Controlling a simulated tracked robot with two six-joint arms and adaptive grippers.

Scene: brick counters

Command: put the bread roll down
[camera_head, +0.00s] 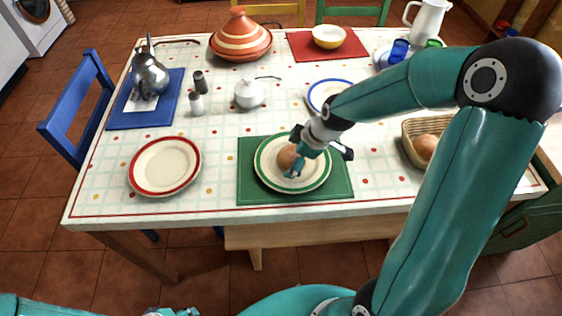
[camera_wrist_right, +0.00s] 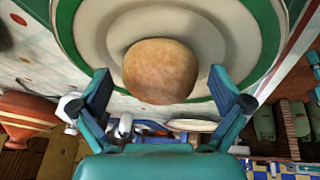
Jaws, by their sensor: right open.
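The bread roll (camera_head: 287,157) is round and brown and rests on a white plate with a green rim (camera_head: 318,176). The plate stands on a green placemat (camera_head: 340,186) at the table's near side. My right gripper (camera_head: 297,157) is at the roll and partly covers it in the head view. In the right wrist view the roll (camera_wrist_right: 160,70) sits between the two open fingers (camera_wrist_right: 158,76), with a small gap on each side. A bit of my left arm's end (camera_head: 175,312) shows at the bottom edge; its fingers cannot be made out.
A red-rimmed plate (camera_head: 165,166) is to the left. A bread basket (camera_head: 408,148) with a roll (camera_head: 425,146) is to the right. A blue-rimmed plate (camera_head: 318,95) and a white sugar pot (camera_head: 249,93) stand behind. The cloth between the red-rimmed plate and the green placemat is clear.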

